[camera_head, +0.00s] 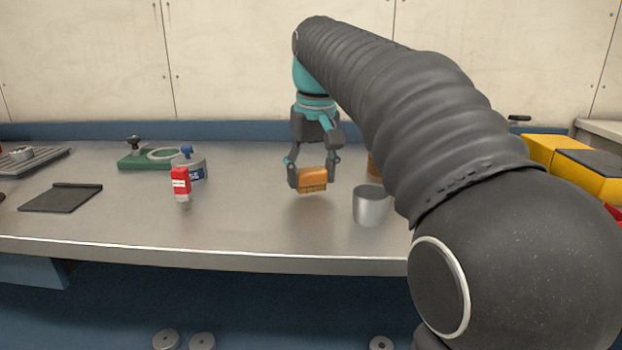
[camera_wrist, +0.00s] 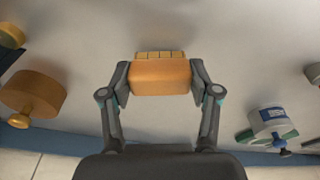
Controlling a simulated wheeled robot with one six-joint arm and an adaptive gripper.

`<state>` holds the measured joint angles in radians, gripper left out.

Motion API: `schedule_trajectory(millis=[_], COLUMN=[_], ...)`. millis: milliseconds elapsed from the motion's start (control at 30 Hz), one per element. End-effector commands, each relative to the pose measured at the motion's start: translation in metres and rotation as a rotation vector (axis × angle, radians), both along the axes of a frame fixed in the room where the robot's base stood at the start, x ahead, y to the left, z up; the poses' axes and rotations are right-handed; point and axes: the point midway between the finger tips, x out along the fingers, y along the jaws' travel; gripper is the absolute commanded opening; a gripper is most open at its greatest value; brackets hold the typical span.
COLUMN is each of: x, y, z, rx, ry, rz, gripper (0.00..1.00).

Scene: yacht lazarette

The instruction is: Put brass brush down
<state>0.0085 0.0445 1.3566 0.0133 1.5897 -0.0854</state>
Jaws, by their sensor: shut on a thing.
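The brass brush (camera_head: 312,181) has an orange-brown block and a row of short yellowish bristle tufts along its lower edge. It also shows in the wrist view (camera_wrist: 160,76). My gripper (camera_head: 314,172) is shut on the block, one finger at each end. It holds the brush over the middle of the metal bench (camera_head: 250,235), with the bristles facing down. The brush looks a little above the bench top, with a faint shadow under it. In the wrist view my gripper (camera_wrist: 160,82) has both fingertips against the block's ends.
A metal cup (camera_head: 370,206) stands close at the right. A wooden knobbed thing (camera_wrist: 34,94) is partly hidden behind my arm. A red-and-white bottle (camera_head: 181,184), a labelled tin (camera_head: 192,167), a green clamp-like fixture (camera_head: 135,160) and a dark plate (camera_head: 62,198) are left. Bench between bottle and brush is clear.

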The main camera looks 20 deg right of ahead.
Motion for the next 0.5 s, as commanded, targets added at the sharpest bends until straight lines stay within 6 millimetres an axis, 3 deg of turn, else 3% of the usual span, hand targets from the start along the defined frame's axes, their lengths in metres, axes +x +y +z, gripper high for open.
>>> schedule_trajectory(millis=[100,467,500], x=[-0.0003,-0.0001,-0.0001], y=[-0.0001,-0.0002,-0.0002], z=[-0.0086,-0.0118,-0.0121], rx=[0.000,0.000,0.000], ry=[0.000,0.000,0.000], rz=[0.000,0.000,0.000], gripper=[0.34,0.34,0.64])
